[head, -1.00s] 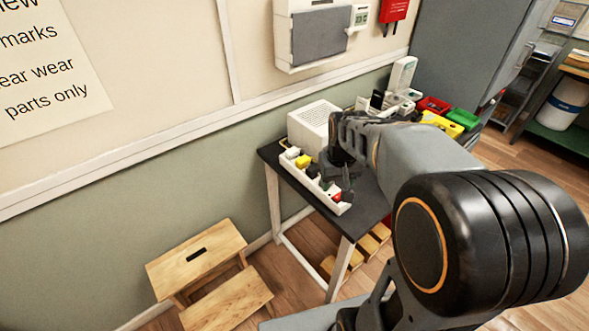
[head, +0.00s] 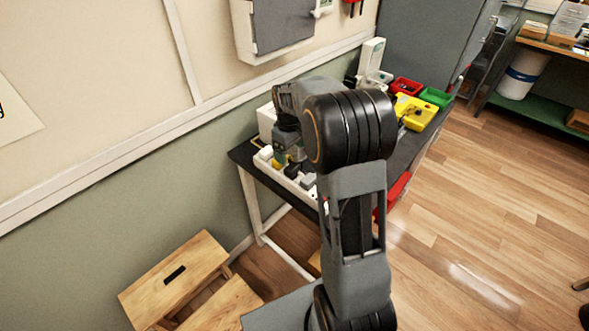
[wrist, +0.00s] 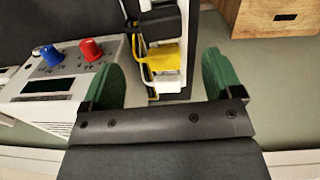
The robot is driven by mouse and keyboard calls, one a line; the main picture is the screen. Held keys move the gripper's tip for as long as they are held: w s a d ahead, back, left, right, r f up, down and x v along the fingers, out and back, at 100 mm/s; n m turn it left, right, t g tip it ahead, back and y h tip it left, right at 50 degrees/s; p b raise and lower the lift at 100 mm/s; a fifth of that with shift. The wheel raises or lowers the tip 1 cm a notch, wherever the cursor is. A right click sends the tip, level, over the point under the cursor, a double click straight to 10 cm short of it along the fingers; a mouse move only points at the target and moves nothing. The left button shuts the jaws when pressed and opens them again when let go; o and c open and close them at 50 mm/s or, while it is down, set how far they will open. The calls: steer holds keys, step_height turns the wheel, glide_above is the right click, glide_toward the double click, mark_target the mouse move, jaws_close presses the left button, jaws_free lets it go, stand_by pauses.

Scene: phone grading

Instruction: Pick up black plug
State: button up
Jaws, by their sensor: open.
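A white strip (head: 264,160) lies along the near edge of the dark table, with plugs in it. In the head view dark plugs (head: 308,182) show to the right of my gripper (head: 290,152). My gripper is open above the strip, its green-padded fingers (wrist: 160,78) apart with nothing held. My arm hides part of the strip in the head view.
A white device with a blue knob (wrist: 50,56) and a red knob (wrist: 91,50) stands close beside my left finger. Red (head: 405,87), green (head: 436,97) and yellow (head: 414,112) trays stand at the table's far end. A wooden step stool (head: 180,280) stands on the floor.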

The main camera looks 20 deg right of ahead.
mark_target(291, 166)
steer(key=shift+d+f, duration=0.15)
steer(key=shift+f, duration=3.55)
steer(key=c, duration=1.2)
